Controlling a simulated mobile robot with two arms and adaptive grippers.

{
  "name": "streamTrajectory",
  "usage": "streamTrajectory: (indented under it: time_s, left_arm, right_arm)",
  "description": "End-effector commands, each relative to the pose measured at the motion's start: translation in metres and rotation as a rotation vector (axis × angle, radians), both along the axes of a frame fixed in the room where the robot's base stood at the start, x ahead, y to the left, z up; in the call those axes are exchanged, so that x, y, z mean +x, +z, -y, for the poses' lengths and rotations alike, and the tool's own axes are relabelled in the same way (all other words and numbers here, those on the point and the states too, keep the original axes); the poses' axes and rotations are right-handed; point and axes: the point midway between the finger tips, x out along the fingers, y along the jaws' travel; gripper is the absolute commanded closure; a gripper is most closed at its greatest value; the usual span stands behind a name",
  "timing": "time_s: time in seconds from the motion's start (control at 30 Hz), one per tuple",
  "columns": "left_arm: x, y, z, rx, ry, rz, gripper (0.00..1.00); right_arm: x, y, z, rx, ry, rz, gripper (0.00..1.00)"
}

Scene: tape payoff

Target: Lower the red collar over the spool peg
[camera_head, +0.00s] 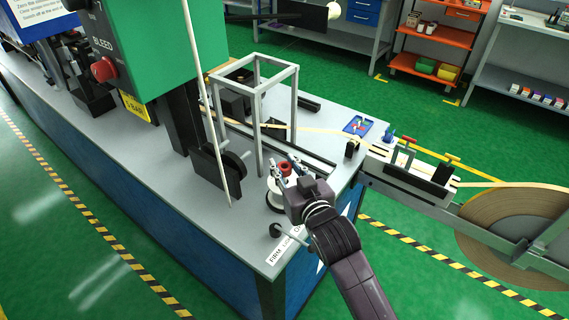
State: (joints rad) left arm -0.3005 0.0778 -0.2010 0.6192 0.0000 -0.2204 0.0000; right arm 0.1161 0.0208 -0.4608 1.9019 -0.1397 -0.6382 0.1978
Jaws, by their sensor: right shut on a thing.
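The red collar (285,167) shows between the fingers of my right gripper (283,170), near the right end of the grey bench. My right gripper is shut on it, and the arm comes in from the bottom right. A white spool (274,203) stands on the bench just below and left of the gripper, partly hidden by it. The collar appears above the spool. The spool peg is hidden or too small to tell, so I cannot tell whether the collar touches it. My left gripper is not in view.
A grey metal frame (258,110) stands on the bench just behind the gripper. A dark upright plate (216,172) with a thin pale rod (213,90) is to the left. A large tape reel (515,225) is at the right. A blue tray (358,125) lies behind.

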Motion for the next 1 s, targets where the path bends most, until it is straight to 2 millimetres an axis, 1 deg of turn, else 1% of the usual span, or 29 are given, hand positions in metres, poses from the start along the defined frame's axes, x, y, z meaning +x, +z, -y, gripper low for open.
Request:
streamTrajectory:
  time_s: [0.1, 0.6, 0.93, 0.97, 1.0]
  left_arm:
    - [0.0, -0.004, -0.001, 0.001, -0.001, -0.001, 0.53]
    - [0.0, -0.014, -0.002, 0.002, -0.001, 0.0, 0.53]
    - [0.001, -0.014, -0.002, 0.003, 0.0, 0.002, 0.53]
    - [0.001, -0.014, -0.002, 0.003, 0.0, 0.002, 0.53]
    - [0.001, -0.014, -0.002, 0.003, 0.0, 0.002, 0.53]
  right_arm:
    - [0.0, -0.006, 0.0, 0.0, 0.0, 0.0, 0.99]
    - [0.0, -0.026, 0.0, 0.0, 0.0, 0.001, 0.99]
    - [0.0, -0.027, 0.0, 0.0, 0.0, 0.001, 0.99]
    - [0.0, -0.027, 0.0, 0.0, 0.0, 0.001, 0.71]
    - [0.0, -0.027, 0.0, 0.0, 0.0, 0.001, 0.67]
